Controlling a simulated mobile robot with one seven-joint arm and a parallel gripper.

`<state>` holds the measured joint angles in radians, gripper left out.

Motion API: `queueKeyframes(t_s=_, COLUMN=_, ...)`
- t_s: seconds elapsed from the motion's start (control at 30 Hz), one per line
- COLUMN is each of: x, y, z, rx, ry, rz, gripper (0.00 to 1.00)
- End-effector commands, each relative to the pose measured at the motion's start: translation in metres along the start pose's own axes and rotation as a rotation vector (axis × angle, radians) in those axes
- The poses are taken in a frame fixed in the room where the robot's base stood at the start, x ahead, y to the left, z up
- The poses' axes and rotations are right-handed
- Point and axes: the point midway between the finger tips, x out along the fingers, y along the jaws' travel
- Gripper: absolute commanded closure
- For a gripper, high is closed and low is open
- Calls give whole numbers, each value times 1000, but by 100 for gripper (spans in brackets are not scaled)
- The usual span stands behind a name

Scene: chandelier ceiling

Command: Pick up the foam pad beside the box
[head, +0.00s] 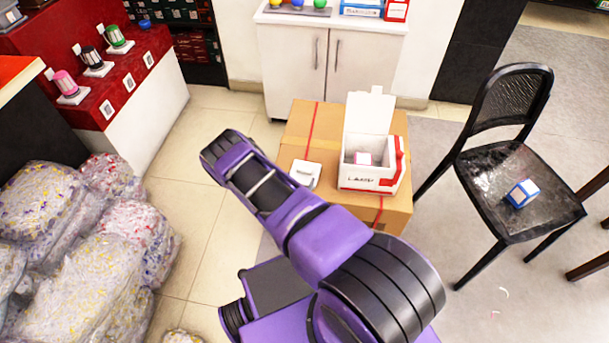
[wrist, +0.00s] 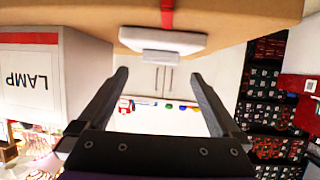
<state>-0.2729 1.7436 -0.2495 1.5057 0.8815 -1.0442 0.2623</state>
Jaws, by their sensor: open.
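The foam pad (head: 305,172) is a small white slab on top of a brown carton, left of the open white box (head: 369,180). In the wrist view, which looks upside down, the pad (wrist: 165,40) is at top centre, with a smaller white block-like part against it. My gripper (wrist: 158,75) is open and empty in the wrist view, its fingers spread either side below the pad in the picture and apart from it. In the head view I cannot make out the fingers; my purple arm reaches up left of the pad.
The brown carton (head: 300,122) has red straps. The box's side marked LAMP (wrist: 30,82) stands close left in the wrist view. A black chair (head: 510,185) holds a small blue-and-white box (head: 523,193). Filled clear bags (head: 85,240) lie left. A white cabinet (head: 330,62) stands behind.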

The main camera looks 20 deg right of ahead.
Motion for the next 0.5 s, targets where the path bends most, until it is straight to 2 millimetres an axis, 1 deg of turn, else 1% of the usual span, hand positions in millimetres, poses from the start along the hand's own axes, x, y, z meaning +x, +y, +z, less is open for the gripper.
queueKeyframes(t_s=0.03, x=8, y=0, z=2, rx=1, ry=1, rz=0, gripper=0)
queueKeyframes(t_s=0.1, x=14, y=0, z=1, rx=0, ry=0, rz=0, gripper=0)
queueKeyframes(t_s=0.27, x=24, y=0, z=0, rx=-1, ry=0, rz=0, gripper=0)
queueKeyframes(t_s=0.37, x=36, y=0, z=0, rx=1, ry=1, rz=0, gripper=0)
queueKeyframes(t_s=0.5, x=58, y=1, z=0, rx=1, ry=1, rz=0, gripper=0)
